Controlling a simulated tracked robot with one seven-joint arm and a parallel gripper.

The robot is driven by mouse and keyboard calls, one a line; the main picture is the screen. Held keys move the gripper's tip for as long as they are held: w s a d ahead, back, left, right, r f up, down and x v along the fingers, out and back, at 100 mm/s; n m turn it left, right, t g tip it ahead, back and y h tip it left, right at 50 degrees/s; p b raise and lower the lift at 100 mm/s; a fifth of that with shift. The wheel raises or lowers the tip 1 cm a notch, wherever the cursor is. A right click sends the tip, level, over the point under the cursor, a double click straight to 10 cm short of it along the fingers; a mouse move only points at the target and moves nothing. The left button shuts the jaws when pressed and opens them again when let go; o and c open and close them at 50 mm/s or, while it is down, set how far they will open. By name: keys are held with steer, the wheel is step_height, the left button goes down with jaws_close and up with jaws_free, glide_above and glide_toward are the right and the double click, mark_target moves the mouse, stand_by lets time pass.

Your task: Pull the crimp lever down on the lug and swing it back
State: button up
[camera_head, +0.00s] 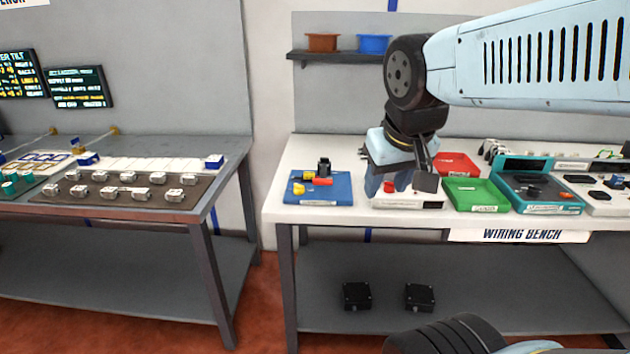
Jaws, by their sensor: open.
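My gripper (389,182) points down over a low white fixture (410,203) at the front of the wiring bench. Its two blue fingers are apart, with a small red piece (388,187) showing between them; I cannot tell whether they touch it. A dark bar with a grey block (426,182) at its lower end shows just right of the fingers; it may be the crimp lever, but I cannot tell for sure. The lug is not distinguishable; my gripper and arm cover much of the fixture.
A blue board (340,190) with yellow, red and black parts lies left of the fixture. A shelf (345,56) with two bins hangs behind.

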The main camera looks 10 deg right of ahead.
steer(key=w+d+f+g+h, duration=0.4)
steer(key=f+h, duration=0.2)
steer(key=f, duration=0.1)
steer(key=n+t+h, duration=0.5)
steer(key=n+t, duration=0.5)
steer(key=t, duration=0.3)
glide_toward(320, 184)
steer(key=x, duration=1.1)
steer(key=shift+w+d, duration=0.1)
steer(key=shift+w, duration=0.05)
jaws_close()
